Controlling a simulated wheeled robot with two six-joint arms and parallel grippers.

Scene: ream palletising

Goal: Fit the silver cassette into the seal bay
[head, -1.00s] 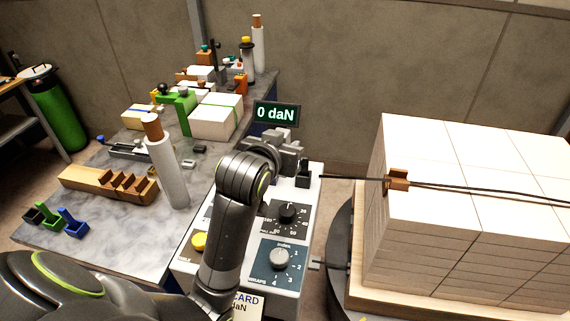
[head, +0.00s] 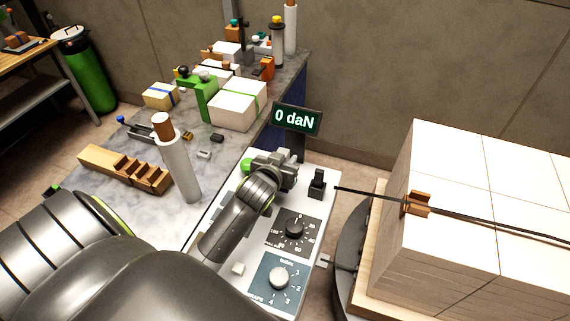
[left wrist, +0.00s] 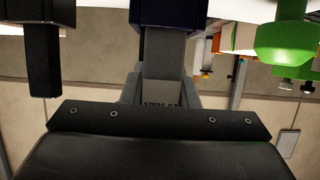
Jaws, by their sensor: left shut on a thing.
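My left gripper (head: 277,163) is over the back of the white machine (head: 318,160), behind its dial panels. It is shut on a small grey block that appears to be the silver cassette (left wrist: 160,92). In the left wrist view the block sits between two grey fingers, with partly readable dark lettering. In the head view my wrist and fingers mostly hide it. The seal bay cannot be made out clearly; the gripper covers that part of the machine. I cannot tell whether the cassette touches it. My right gripper is not in view.
A black post (head: 317,184) stands right of the gripper and a green knob (head: 247,165) left of it. The display (head: 297,119) reads 0 daN. A strapped white stack (head: 480,190) is at right. The marble bench (head: 125,210) holds a roll (head: 178,165) and small parts.

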